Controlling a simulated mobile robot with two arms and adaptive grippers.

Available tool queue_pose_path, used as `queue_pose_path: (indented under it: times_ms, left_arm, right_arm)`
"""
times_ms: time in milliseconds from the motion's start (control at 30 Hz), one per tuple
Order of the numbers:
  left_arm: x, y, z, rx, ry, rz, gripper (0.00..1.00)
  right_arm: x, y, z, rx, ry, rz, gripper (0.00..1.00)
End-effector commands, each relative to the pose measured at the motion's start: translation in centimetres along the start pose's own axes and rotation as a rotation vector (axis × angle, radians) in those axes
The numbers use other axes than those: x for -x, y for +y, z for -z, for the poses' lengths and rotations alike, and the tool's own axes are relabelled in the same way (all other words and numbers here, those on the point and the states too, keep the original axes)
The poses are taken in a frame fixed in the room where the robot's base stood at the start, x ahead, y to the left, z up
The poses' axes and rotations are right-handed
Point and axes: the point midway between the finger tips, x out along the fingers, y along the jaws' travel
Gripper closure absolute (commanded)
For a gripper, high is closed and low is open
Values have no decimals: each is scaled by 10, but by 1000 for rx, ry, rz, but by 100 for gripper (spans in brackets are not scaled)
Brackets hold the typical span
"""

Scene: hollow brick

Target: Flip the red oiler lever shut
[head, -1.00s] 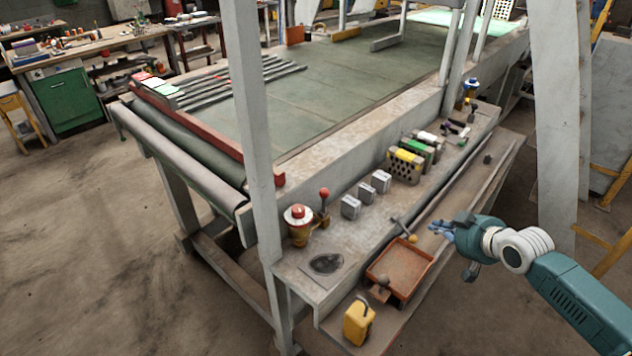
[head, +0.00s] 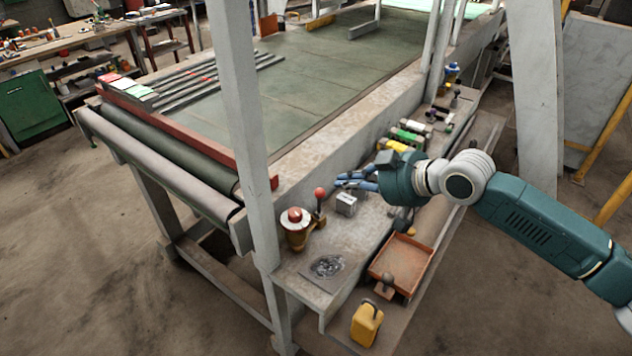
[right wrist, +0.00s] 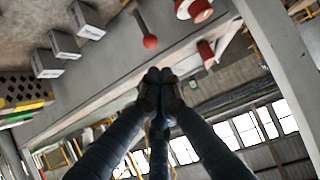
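The red lever's ball knob (head: 320,193) stands on a short dark stem, roughly upright, on the ledge beside a brass-coloured oiler with a red and white top (head: 295,216). In the right wrist view the knob (right wrist: 150,41) hangs from its stem just beyond the fingertips, and the oiler's red top (right wrist: 200,9) is at the upper edge. My right gripper (head: 342,182) is just right of the knob, apparently a small gap away. Its fingers (right wrist: 158,76) are drawn together at the tips with nothing between them. My left gripper is out of view.
Small grey boxes (head: 346,204) stand on the ledge right by my right gripper. An orange tray (head: 402,258) and a yellow can (head: 366,323) are on the lower shelf. A grey post (head: 240,110) rises left of the oiler.

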Motion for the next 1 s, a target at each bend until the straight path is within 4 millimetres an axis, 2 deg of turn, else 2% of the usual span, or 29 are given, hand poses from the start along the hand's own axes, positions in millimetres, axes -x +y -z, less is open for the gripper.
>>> queue_pose_path:
  times_ms: [67,167,500,600,800,1000]
  left_arm:
    - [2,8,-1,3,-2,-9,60]
    - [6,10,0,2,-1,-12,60]
    - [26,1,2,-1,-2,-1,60]
    - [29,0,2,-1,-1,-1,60]
    - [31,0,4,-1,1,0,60]
    - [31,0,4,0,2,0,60]
  right_arm:
    - [-3,0,1,0,0,1,100]
    - [-12,-1,2,-2,-1,2,100]
    - [-73,-1,2,-1,-1,1,100]
    - [-86,0,2,-3,-1,1,100]
    - [-99,0,0,-1,-1,0,100]
    - [-101,0,-1,0,-1,-1,100]
